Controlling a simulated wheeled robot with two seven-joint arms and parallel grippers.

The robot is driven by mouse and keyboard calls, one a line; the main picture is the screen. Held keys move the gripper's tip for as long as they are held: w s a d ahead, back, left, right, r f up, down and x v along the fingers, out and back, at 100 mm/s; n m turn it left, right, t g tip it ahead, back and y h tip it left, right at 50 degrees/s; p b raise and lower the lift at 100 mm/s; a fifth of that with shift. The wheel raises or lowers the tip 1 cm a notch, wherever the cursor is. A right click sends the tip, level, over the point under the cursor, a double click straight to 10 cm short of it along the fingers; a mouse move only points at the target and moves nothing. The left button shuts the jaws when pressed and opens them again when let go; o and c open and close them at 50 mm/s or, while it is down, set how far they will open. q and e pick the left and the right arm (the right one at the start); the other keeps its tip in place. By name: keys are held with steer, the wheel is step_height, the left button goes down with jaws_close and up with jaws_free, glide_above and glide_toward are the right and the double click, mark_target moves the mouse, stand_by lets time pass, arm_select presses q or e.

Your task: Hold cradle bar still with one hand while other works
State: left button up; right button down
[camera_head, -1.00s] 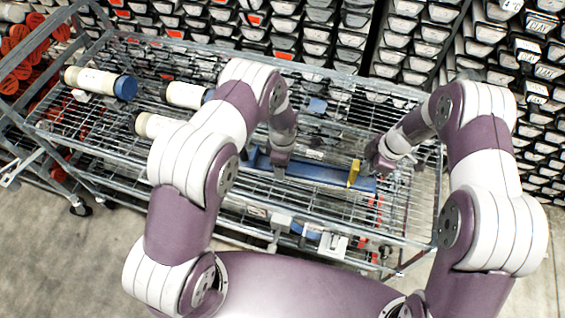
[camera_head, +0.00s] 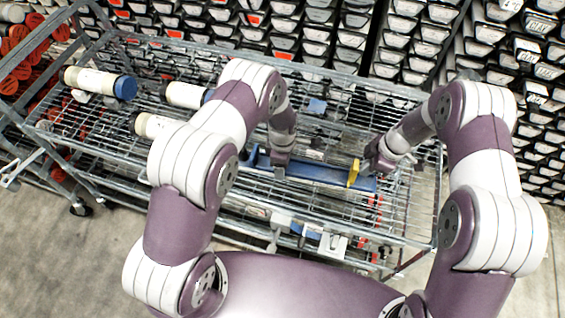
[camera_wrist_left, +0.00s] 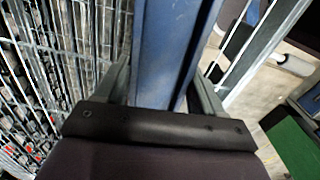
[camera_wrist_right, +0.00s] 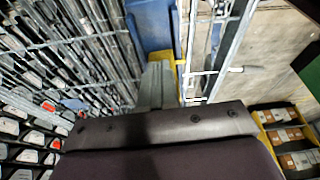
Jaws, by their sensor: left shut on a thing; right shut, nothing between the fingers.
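The blue cradle bar (camera_head: 318,174) lies along the wire shelf of the cart. My left gripper (camera_head: 280,165) is shut on the bar near its left end. In the left wrist view the bar (camera_wrist_left: 165,50) runs between the two fingers (camera_wrist_left: 160,85). A yellow piece (camera_head: 353,172) sits upright across the bar near its right end. My right gripper (camera_head: 371,160) is shut and empty beside the yellow piece. In the right wrist view its closed fingers (camera_wrist_right: 157,85) reach the yellow piece (camera_wrist_right: 180,75), with the blue bar (camera_wrist_right: 153,25) beyond; contact is hard to tell.
White tubes with blue caps (camera_head: 97,82) lie on the left part of the wire cart (camera_head: 230,205). Racks of labelled trays (camera_head: 330,45) stand close behind the cart. Bare concrete floor (camera_head: 60,245) shows at the lower left.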

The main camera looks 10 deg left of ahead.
steer(key=shift+a, duration=0.35)
stand_by(0.5)
steer(key=shift+d, duration=0.65)
steer(key=v, duration=0.7)
arm_select(q)
steer(key=o, duration=1.6)
steer(key=shift+o, duration=0.2)
